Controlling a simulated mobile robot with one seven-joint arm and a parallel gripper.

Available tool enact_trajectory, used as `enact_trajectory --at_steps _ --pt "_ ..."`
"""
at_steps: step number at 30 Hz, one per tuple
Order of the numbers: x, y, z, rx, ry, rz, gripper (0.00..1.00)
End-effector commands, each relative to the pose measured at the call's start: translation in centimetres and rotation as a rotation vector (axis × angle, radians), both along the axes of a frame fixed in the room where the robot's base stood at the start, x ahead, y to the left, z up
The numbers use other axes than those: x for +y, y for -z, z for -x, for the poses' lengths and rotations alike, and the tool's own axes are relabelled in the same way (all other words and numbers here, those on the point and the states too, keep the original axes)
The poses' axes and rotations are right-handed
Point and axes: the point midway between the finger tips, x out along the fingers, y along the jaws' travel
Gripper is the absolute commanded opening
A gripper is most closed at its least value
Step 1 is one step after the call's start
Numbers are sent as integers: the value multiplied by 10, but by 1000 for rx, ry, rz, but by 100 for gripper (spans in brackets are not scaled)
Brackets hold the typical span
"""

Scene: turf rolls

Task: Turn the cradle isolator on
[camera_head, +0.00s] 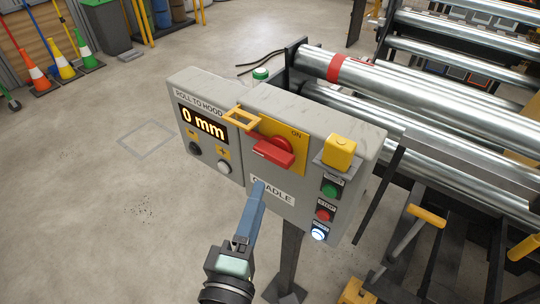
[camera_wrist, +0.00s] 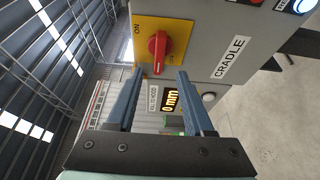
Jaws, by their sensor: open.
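The cradle isolator is a red rotary handle (camera_head: 274,151) on a yellow plate (camera_head: 297,156), above a "CRADLE" label (camera_head: 272,191). The handle lies roughly across the panel, and the ON mark is at the plate's upper right. My gripper (camera_head: 260,186) is in front of the panel, below the handle. In the wrist view its two blue fingers (camera_wrist: 160,76) are apart, with nothing held between them; contact with the handle cannot be told.
A yellow hasp-like frame (camera_head: 240,117) sticks out left of the handle. The grey box (camera_head: 355,165) also carries a "0 mm" display (camera_head: 203,123), a yellow cover (camera_head: 339,152) and several buttons. Metal rollers (camera_head: 420,95) stand behind right.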

Motion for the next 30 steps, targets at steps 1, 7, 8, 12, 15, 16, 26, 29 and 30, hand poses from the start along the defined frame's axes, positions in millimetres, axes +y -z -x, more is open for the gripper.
enact_trajectory --at_steps 1,7,8,12,15,16,26,29,30 --pt "-3 -4 -12 -2 2 -1 52" --pt "-13 -3 -51 -1 2 -2 52" --pt "-14 -3 -57 -2 1 -1 52" --pt "-18 -2 -76 -2 1 -3 52" --pt "-20 -2 -86 -1 0 -2 52" --pt "-21 -2 -87 -2 0 -3 52" --pt "-22 -1 -92 -1 -1 -3 52" --pt "-22 -1 -92 -1 -1 -3 44" --pt "-22 -1 -92 -1 -1 -3 36"
